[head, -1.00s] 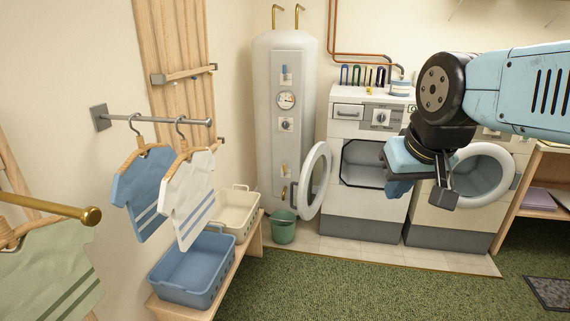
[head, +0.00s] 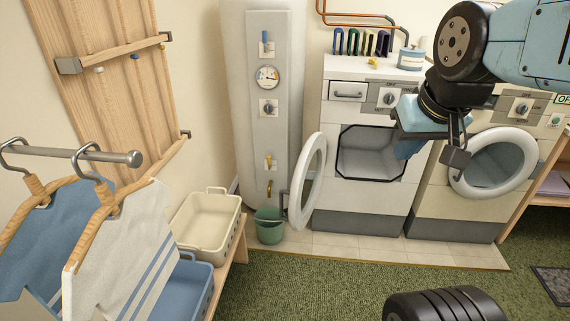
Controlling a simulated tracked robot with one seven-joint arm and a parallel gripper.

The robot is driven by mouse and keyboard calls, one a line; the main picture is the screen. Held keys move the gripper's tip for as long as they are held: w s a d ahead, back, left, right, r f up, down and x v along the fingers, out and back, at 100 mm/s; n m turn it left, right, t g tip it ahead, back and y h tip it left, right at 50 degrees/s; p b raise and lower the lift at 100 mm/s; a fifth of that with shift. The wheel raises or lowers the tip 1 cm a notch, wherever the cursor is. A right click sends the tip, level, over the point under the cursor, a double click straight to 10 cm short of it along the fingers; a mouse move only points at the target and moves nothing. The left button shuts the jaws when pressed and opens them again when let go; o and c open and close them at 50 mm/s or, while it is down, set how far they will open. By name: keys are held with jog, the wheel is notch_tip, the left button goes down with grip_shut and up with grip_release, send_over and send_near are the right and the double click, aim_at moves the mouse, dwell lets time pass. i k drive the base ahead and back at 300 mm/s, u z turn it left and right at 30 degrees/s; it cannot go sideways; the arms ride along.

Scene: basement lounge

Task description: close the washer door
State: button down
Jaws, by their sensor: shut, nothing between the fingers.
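The left machine (head: 363,205) is white, with its round white-rimmed door (head: 307,182) swung wide open to the left. Its dark-edged opening (head: 368,157) is uncovered. The right machine (head: 455,202) is cream, and its round glass door (head: 493,162) looks shut or nearly so. Which machine is the washer is not marked legibly. My gripper (head: 455,157) is shut and empty. It hangs in front of the machines, right of the open door and apart from it, and overlaps the right edge of the left machine in the picture.
A grey-white boiler (head: 265,105) and a green bucket (head: 269,226) stand behind and left of the open door. A bench with cream (head: 205,222) and blue baskets (head: 193,285) and hanging shirts (head: 118,245) are at left.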

aim_at(297, 219)
jog(key=z, duration=0.1)
jog(key=i, duration=1)
jog(key=z, duration=0.1)
